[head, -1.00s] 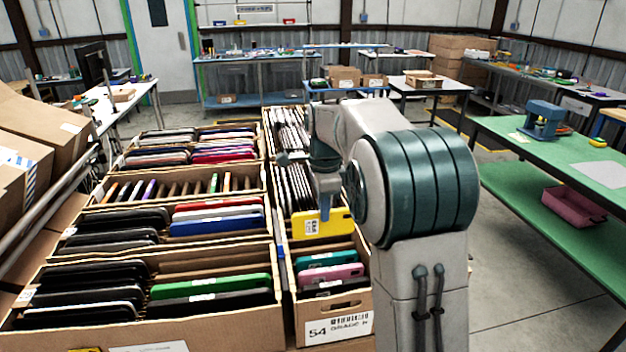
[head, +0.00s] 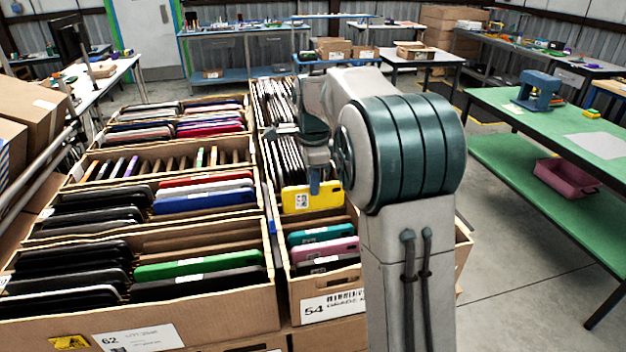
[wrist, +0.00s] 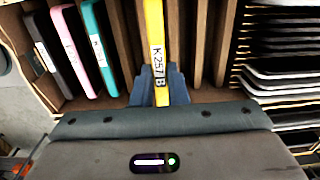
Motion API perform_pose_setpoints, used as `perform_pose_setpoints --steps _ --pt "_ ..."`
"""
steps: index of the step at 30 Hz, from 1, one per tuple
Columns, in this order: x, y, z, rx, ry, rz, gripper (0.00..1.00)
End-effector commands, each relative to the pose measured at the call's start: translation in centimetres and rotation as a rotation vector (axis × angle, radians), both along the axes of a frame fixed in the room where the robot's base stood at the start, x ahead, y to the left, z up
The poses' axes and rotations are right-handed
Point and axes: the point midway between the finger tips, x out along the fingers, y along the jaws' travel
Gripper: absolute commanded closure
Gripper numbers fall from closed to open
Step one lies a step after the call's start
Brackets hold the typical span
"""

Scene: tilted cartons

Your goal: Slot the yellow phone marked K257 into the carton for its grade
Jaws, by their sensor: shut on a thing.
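The yellow phone (head: 325,196) is upright in my gripper (head: 313,182), over the narrow right-hand carton (head: 372,285). The carton's front label (head: 333,305) reads 54 GRADE; the grade letter is unclear.
Teal (head: 318,233), pink (head: 325,250) and dark phones fill slots in front of the yellow phone. A wide carton labelled 62 (head: 190,305) stands to the left, holding black and green phones. More filled cartons lie behind. A green bench (head: 545,125) is at right.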

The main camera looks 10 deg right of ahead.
Motion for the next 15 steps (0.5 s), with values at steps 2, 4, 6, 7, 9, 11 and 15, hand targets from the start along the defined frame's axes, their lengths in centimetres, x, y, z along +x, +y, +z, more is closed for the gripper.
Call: perform_pose_setpoints --steps 2,4,6,7,9,11,15 --pt "0.0 0.0 -0.9 0.0 0.0 0.0 1.0" --pt "0.0 0.0 -1.4 0.0 0.0 0.0 1.0" --pt "0.0 0.0 -1.8 0.0 0.001 0.0 1.0" --pt "0.0 0.0 -2.0 0.0 0.001 0.0 1.0" --pt "0.0 0.0 -2.5 0.0 0.0 0.0 1.0" --pt "0.0 0.0 -2.9 0.0 0.0 0.0 1.0" --pt "0.0 0.0 -3.9 0.0 -0.001 0.0 1.0"
